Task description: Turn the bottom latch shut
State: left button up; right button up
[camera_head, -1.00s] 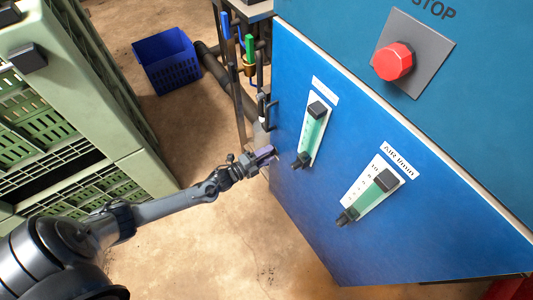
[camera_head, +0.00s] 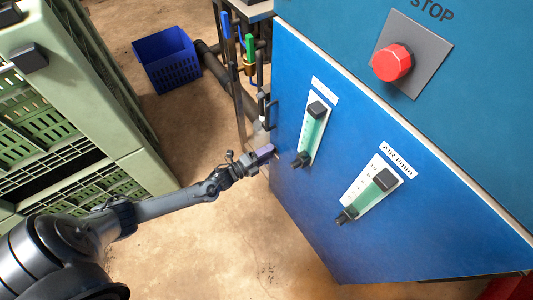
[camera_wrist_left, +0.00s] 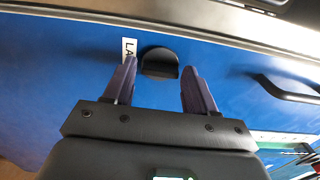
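My left gripper (camera_head: 266,152) is at the left edge of the blue cabinet door (camera_head: 330,225) in the head view. In the left wrist view the gripper (camera_wrist_left: 159,64) is open, with its two purple-grey fingers apart. A black half-round latch (camera_wrist_left: 160,62) on the blue panel shows between and just beyond the fingertips. I cannot tell whether the fingers touch it. A white label starting "LA" (camera_wrist_left: 128,48) is partly hidden by one finger. The latch cannot be made out in the head view. My right gripper is not in view.
A black bar handle (camera_wrist_left: 290,91) stands out from the panel on the right. Two flow meters (camera_head: 313,135) and a red stop button (camera_head: 392,62) are on the cabinet. Green crates (camera_head: 95,100) stand at left and a blue crate (camera_head: 168,62) behind. Floor below the arm is clear.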

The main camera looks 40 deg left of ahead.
pick_arm(q)
jog(key=shift+o, duration=1)
jog(key=shift+s, duration=0.1)
jog(key=p+v, duration=0.3)
jog(key=v, duration=0.7)
jog(key=shift+s, duration=0.3)
jog(key=shift+a, duration=0.1)
